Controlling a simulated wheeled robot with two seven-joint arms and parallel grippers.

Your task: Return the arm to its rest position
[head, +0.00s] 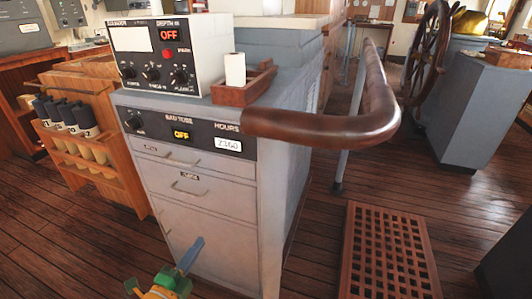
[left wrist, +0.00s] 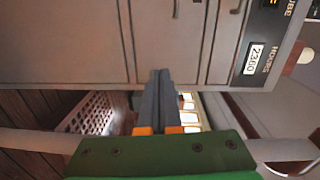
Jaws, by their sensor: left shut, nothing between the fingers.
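My left gripper (head: 190,255) shows at the bottom of the head view, with blue-grey fingers and an orange and green body. It is in front of the lower drawers of a grey cabinet (head: 215,225). In the left wrist view its two dark fingers (left wrist: 158,90) are pressed together with nothing between them. The cabinet front (left wrist: 180,40) fills the top of that view, turned on its side. I cannot tell the exact gap between fingertips and cabinet. My right gripper is in neither view.
A sounder box (head: 155,55) and a wooden tray (head: 245,85) with a white cylinder stand on the cabinet. A curved wooden rail (head: 340,120) juts from it. A wooden rack (head: 95,160) stands at left. A floor grating (head: 388,250) lies right. Open planks (head: 60,250) show lower left.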

